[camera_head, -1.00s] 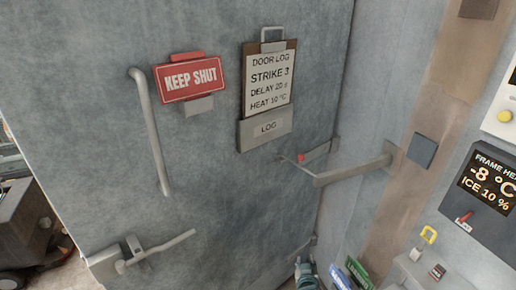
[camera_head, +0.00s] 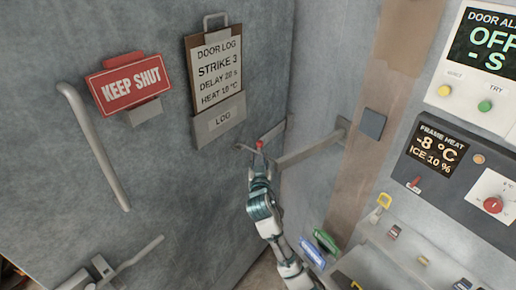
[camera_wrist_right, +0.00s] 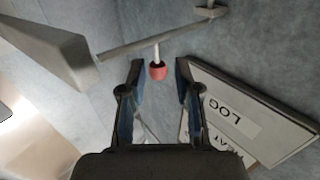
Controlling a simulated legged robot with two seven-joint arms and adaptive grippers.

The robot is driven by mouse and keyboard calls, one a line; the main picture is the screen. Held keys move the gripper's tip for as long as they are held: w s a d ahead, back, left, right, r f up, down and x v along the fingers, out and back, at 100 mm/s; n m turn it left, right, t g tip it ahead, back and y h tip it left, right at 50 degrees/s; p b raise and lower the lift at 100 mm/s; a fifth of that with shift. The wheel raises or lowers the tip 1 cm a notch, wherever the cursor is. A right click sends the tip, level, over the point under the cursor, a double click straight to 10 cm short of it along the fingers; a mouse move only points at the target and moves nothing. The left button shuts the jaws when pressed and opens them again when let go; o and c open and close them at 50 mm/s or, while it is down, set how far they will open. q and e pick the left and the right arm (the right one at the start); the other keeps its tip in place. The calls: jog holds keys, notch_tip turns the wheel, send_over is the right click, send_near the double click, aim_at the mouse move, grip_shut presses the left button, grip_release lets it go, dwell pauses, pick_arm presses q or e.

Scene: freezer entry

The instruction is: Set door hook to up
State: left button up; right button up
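The door hook (camera_head: 272,132) is a thin metal bar by the door's right edge, with a red knob (camera_head: 258,144). In the right wrist view, the red knob (camera_wrist_right: 157,71) sits on a pale stem under the grey bar (camera_wrist_right: 150,42). My right gripper (camera_head: 259,168) is just below the knob in the head view. In the wrist view its two dark fingers (camera_wrist_right: 159,80) are apart, with the knob between or just beyond their tips. I see no contact. My left gripper is not in view.
A metal arm (camera_head: 308,148) sticks out from the frame beside the hook. The log holder (camera_head: 220,122) is on the door close by, left of my gripper. A door handle (camera_head: 95,150) is farther left. Control panels (camera_head: 440,155) and a shelf (camera_head: 410,265) are at right.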

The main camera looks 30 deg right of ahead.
aim_at(260, 153)
jog(key=x, duration=0.6)
jog(key=shift+d+p, duration=0.35)
jog(key=shift+s+a, duration=0.1)
grip_shut()
